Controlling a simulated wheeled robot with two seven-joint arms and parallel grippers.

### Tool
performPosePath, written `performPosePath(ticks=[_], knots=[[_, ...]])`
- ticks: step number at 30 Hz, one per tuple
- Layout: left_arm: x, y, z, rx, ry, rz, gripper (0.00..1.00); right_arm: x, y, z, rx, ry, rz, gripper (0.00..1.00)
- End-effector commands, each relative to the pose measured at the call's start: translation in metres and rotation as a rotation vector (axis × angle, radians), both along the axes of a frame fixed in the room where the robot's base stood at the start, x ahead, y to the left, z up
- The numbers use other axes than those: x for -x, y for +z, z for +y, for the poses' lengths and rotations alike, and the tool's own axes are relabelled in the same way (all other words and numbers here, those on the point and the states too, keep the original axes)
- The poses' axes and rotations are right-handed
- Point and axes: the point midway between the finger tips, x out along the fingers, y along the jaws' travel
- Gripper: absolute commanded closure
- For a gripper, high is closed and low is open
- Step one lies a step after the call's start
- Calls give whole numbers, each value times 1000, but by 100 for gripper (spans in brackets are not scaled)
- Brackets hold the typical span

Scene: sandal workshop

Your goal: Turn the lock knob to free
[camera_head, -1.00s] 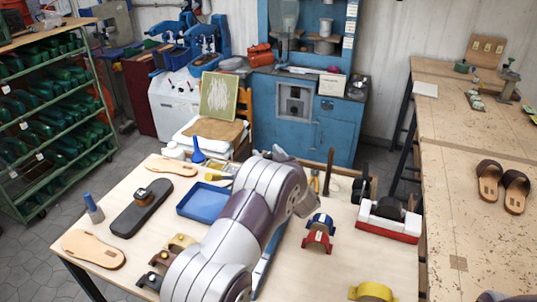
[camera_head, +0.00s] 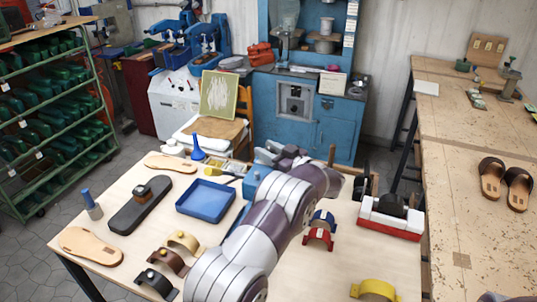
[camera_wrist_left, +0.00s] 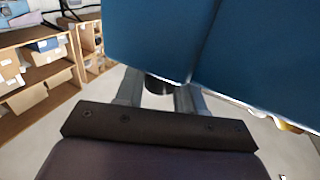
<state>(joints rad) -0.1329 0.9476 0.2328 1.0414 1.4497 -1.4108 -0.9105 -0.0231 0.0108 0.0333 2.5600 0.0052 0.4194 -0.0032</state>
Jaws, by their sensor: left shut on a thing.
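A dark round knob (camera_wrist_left: 159,85), which I take to be the lock knob, sits against a large blue body (camera_wrist_left: 150,38) in the left wrist view. My left gripper (camera_wrist_left: 158,96) has its grey fingers on either side of the knob and is shut on it. In the head view my left arm covers the middle of the table, with the gripper (camera_head: 267,152) at its far end. A blue part (camera_head: 256,179) shows just beside the arm; the knob is hidden there. The knob's turn angle cannot be read. My right gripper is not in view.
A blue tray (camera_head: 205,200), a black sole (camera_head: 139,205) and several strap pieces (camera_head: 168,261) lie left of the arm. A red-and-white holder (camera_head: 390,223) and a yellow arch (camera_head: 375,289) stand to the right. The table's front right is mostly clear.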

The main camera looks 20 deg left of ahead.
Motion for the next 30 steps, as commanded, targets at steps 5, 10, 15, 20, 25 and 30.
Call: performPosePath(ticks=[5, 10, 15, 20, 25, 30], knots=[[-1, -3, 0, 1, 115, -4, 92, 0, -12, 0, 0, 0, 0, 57], [0, -2, 0, -1, 197, -4, 92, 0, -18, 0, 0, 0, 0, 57], [-1, -1, 0, 0, 245, -3, 92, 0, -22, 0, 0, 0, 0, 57], [0, 1, 0, -2, 264, -2, 92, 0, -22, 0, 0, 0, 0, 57], [0, 1, 0, -3, 267, -1, 92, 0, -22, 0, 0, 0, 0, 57], [0, 2, 0, -3, 266, -2, 92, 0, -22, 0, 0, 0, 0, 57]])
